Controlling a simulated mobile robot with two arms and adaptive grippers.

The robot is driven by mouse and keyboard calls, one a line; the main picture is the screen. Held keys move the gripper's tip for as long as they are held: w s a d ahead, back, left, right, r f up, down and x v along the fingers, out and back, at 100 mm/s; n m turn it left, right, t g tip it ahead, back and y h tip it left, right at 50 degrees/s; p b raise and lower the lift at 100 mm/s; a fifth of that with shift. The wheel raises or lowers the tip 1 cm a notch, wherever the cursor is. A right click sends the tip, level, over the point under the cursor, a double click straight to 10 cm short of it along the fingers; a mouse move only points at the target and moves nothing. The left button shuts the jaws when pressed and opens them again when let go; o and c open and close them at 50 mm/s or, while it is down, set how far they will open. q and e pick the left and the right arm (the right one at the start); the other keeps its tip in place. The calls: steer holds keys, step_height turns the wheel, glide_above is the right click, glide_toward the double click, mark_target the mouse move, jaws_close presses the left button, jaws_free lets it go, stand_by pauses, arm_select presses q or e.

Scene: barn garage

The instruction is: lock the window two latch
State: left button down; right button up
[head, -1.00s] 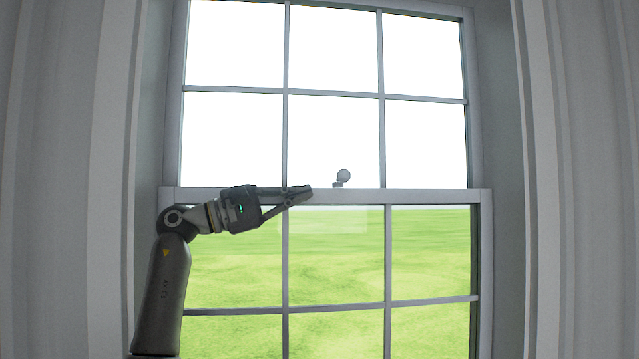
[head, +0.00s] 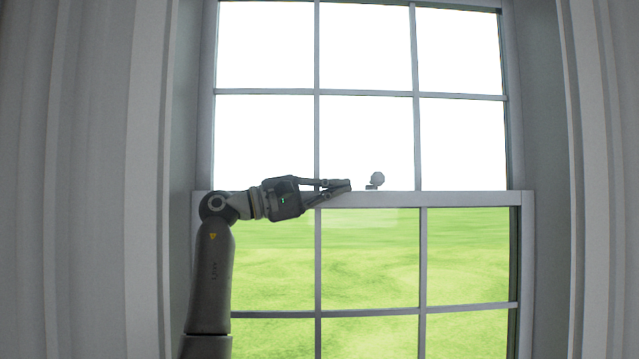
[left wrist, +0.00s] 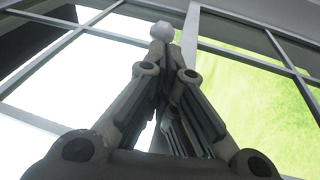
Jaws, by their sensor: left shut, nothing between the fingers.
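The window latch (head: 376,180) is a small pale piece with a round knob, standing on top of the window's middle rail (head: 460,198). My left gripper (head: 349,186) points right along that rail, its fingertips a little left of the latch in the head view. It is shut and empty. In the left wrist view the shut fingertips (left wrist: 172,50) point at the latch's round knob (left wrist: 162,31), which shows just beyond them. Whether they touch it I cannot tell. The fingers hide the latch's base in that view. My right gripper is not in view.
The window has an upper sash (head: 414,60) and a lower sash (head: 424,270), each with muntin bars, and grass shows outside. Pale panelled walls (head: 110,180) and deep frame sides flank it. The rail right of the latch is clear.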

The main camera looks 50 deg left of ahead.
mark_target(375, 180)
arm_select(q)
steer(key=shift+p+x, duration=0.65)
steer(key=shift+x, duration=1.55)
steer(key=shift+d, duration=0.1)
